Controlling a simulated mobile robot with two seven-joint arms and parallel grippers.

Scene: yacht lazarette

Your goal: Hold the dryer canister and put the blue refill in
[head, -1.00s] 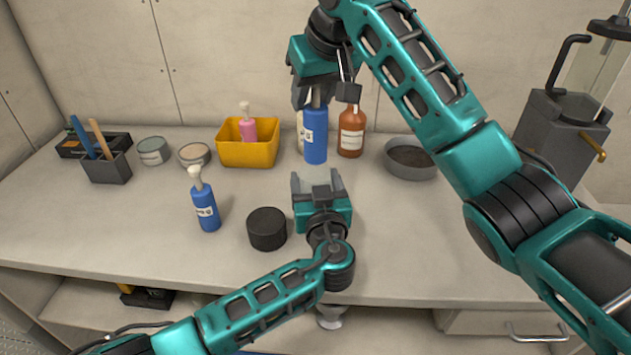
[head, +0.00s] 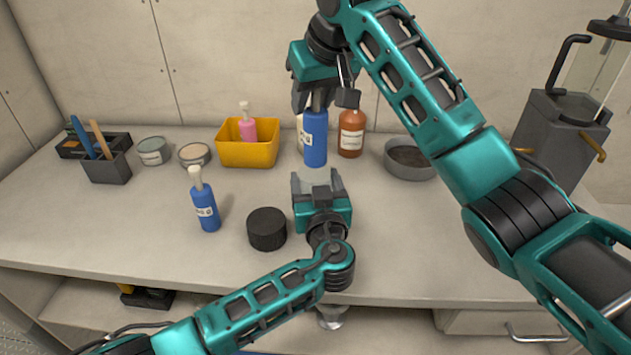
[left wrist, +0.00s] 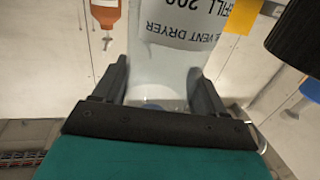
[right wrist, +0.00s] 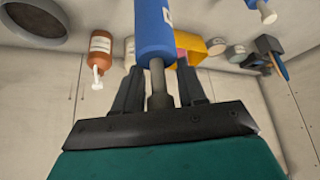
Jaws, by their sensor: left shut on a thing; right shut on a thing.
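The dryer canister (head: 318,177) is a clear cylinder, and its label shows in the left wrist view (left wrist: 182,28). My left gripper (head: 318,188) is shut around it and holds it upright on or just above the bench. The blue refill (head: 315,143) is a blue cylinder with a pale label. My right gripper (head: 325,99) is shut on its thin grey neck, also seen in the right wrist view (right wrist: 158,90). The refill hangs upright over the canister. Its lower end is near the canister's mouth; I cannot tell whether it has entered.
A black round cap (head: 267,229) and a blue pump bottle (head: 205,207) stand left of the canister. A yellow bin (head: 247,153), brown bottle (head: 351,133) and grey bowl (head: 408,160) stand behind. Tins and a tool holder (head: 108,168) are at the left. The left front bench is clear.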

